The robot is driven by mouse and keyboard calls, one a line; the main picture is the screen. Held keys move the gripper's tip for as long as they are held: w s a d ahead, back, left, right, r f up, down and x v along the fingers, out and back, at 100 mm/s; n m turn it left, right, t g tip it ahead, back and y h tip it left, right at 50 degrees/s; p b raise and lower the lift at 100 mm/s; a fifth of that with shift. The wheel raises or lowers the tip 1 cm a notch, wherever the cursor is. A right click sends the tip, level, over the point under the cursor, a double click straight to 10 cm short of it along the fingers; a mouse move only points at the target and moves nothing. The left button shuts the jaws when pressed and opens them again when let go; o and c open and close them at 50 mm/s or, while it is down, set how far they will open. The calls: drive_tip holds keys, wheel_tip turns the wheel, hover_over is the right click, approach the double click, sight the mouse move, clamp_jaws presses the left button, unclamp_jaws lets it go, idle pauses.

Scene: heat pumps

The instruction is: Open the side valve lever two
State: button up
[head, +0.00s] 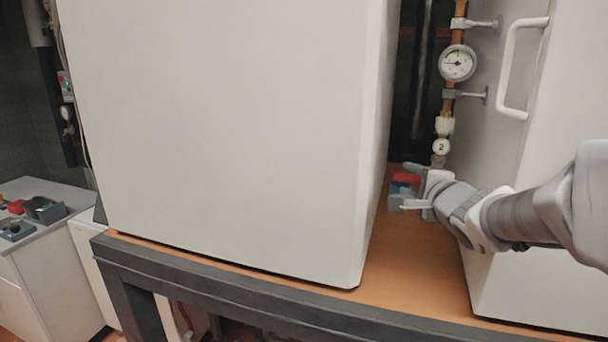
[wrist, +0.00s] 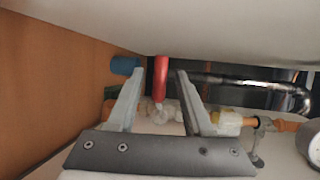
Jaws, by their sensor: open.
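The side valve lever two is a red handle (head: 406,178) low in the gap between two white cabinets, below a round tag marked 2 (head: 441,147). In the wrist view the red lever (wrist: 161,76) stands between the two fingers, in front of a pale valve body (wrist: 165,110). My gripper (head: 404,185) is open around the lever, with a finger on either side; in the wrist view the gripper (wrist: 160,73) shows gaps beside the lever. Whether a finger touches it I cannot tell. In the head view my gripper partly hides the valve.
A blue part (wrist: 124,66) is just left of the fingers. A copper pipe with a pressure gauge (head: 458,63) rises above the valve. White cabinets (head: 230,130) stand close on both sides, the right one with a handle (head: 508,75). The wooden shelf (head: 405,262) is bare in front.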

drive_tip(key=shift+w+f, duration=0.15)
drive_tip(key=shift+w, duration=0.85)
drive_tip(key=shift+c, duration=0.3)
clamp_jaws()
idle(0.5)
